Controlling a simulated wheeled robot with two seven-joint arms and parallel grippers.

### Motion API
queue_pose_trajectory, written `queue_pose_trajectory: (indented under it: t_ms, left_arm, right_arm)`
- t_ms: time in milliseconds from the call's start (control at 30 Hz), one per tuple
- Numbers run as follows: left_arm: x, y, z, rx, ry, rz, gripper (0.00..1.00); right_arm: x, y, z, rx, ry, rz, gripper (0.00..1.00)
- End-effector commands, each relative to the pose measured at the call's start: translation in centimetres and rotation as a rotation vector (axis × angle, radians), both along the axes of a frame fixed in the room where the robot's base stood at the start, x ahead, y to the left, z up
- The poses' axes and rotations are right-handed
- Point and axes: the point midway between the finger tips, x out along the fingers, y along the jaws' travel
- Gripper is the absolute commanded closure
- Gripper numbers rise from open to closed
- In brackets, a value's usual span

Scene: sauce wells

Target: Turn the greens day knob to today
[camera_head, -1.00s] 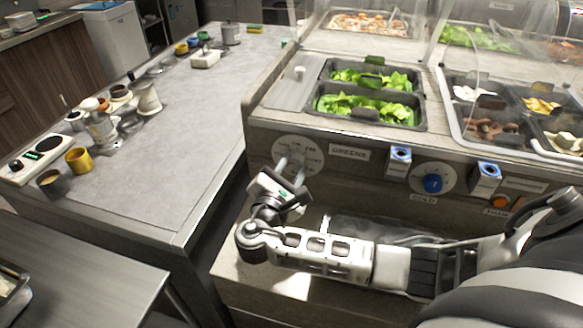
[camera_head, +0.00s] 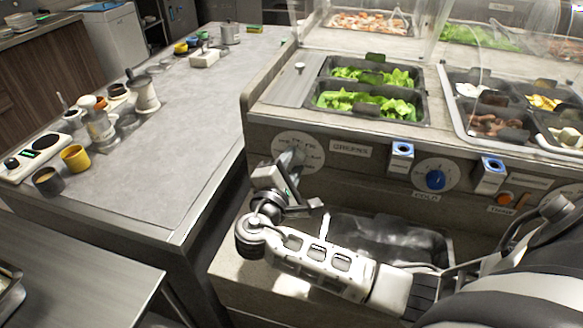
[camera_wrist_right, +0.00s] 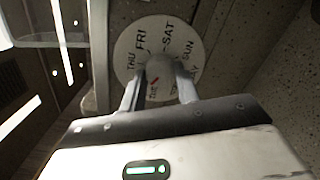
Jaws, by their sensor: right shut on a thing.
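The greens day dial (camera_head: 313,157) is a round white plate on the counter front, left of the GREENS label (camera_head: 350,149). In the right wrist view the dial (camera_wrist_right: 128,52) shows THU, FRI, SAT and SUN; other day letters are partly hidden by my fingers. Its grey knob (camera_wrist_right: 160,66) is at the centre, with a red mark on its lower side, beside letters that look like TUE. My right gripper (camera_head: 289,160) is shut on the knob, one finger on each side; it also shows in the right wrist view (camera_wrist_right: 159,84). My left gripper is not in view.
A blue knob (camera_head: 435,180) labelled COLD is to the right, between two small blue-topped boxes (camera_head: 402,156). An orange knob (camera_head: 504,198) is farther right. Greens pans (camera_head: 368,105) sit above the dial. A grey table (camera_head: 190,120) stands to the left.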

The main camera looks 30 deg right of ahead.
Motion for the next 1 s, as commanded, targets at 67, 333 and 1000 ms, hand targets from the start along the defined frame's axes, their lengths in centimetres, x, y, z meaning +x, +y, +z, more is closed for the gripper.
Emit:
queue_pose_trajectory:
  t_ms: [67,333,1000]
  left_arm:
    - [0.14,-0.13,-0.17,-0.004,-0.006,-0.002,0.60]
    - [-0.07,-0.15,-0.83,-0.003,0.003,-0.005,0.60]
    - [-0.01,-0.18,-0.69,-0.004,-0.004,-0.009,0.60]
  right_arm:
    - [-0.08,0.12,-0.39,0.042,-0.041,0.001,0.91]
    - [-0.09,0.12,-0.30,0.135,-0.150,0.001,0.91]
    - [-0.08,0.17,-0.17,0.176,-0.197,0.002,0.91]
